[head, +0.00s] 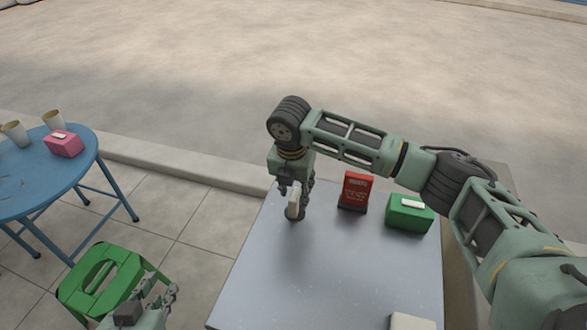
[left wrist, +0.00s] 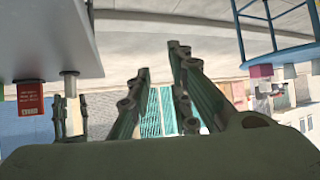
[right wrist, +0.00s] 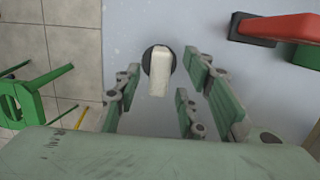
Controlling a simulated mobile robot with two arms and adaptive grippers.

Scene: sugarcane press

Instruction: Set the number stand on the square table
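The number stand, a pale upright piece (head: 293,204) on a round dark base, stands near the left edge of the grey square table (head: 320,265). It also shows in the right wrist view (right wrist: 160,72), base on the tabletop. My right gripper (head: 298,190) is at the stand, pointing down. In the right wrist view its fingers (right wrist: 163,88) are apart, one on each side of the stand, with gaps visible. My left gripper (head: 160,293) is low at the left of the table. Its fingers (left wrist: 160,75) are apart with nothing between them.
A red card stand (head: 353,190) and a green tissue box (head: 409,213) stand on the table's far right part. A white item (head: 411,321) is at the near edge. A green stool (head: 100,282) and a blue round table (head: 75,170) with cups and a pink box are left.

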